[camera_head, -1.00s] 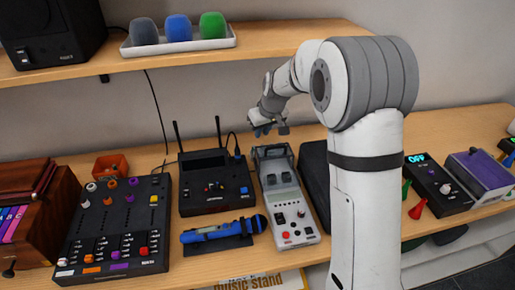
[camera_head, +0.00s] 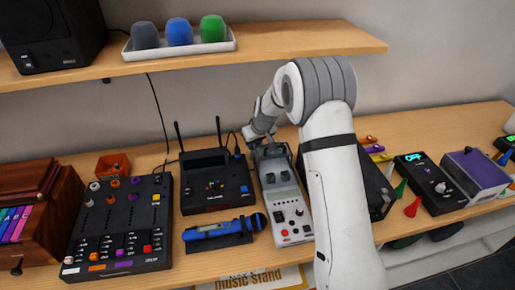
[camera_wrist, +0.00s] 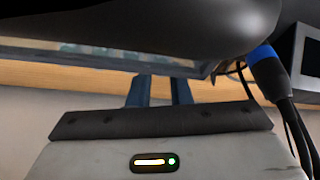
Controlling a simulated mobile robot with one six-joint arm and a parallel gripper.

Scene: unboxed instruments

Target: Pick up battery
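A grey handheld-style device (camera_head: 292,215) lies on the lower shelf, with two small dark blocks (camera_head: 278,176) in its upper part. I cannot tell whether one of these is the battery; no thing in view is clearly a battery. My gripper (camera_head: 258,146) is low at the device's far end, partly hidden by my own arm. In the wrist view two blue fingers (camera_wrist: 160,90) stand a short gap apart.
A black receiver with antennas (camera_head: 213,182) stands just left of the device, with a blue microphone (camera_head: 215,230) in front. A black case (camera_head: 376,185) is close on the right. The upper shelf (camera_head: 300,42) overhangs behind. A blue-plugged cable (camera_wrist: 265,65) shows beside the fingers.

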